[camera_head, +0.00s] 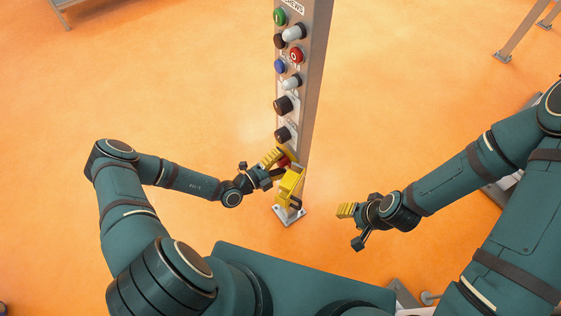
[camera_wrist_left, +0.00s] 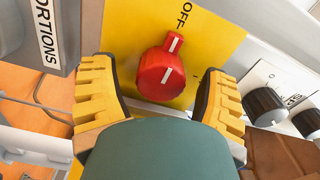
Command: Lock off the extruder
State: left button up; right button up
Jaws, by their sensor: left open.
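In the left wrist view a red rotary switch (camera_wrist_left: 160,72) with a white pointer mark sits on a yellow plate (camera_wrist_left: 200,32) printed "OFF". My left gripper's yellow fingers (camera_wrist_left: 160,88) are open, one on each side of the switch; I cannot tell whether they touch it. In the head view my left gripper (camera_head: 273,160) is at the lower part of the grey post, partly covering the red switch (camera_head: 283,161). A yellow box (camera_head: 291,182) with a dark loop at its lower right is just below. My right gripper (camera_head: 346,211) hangs to the right of the post, apart from it; its finger gap is unclear.
The grey post (camera_head: 316,60) carries a column of buttons and black knobs (camera_head: 284,105) above the switch. Its foot plate (camera_head: 290,216) is bolted to the orange floor. The floor around the post is mostly clear. Metal stand legs (camera_head: 515,38) are at the far right.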

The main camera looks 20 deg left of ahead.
pick_arm(q)
jog(key=shift+a, duration=0.1)
jog(key=v, duration=1.2)
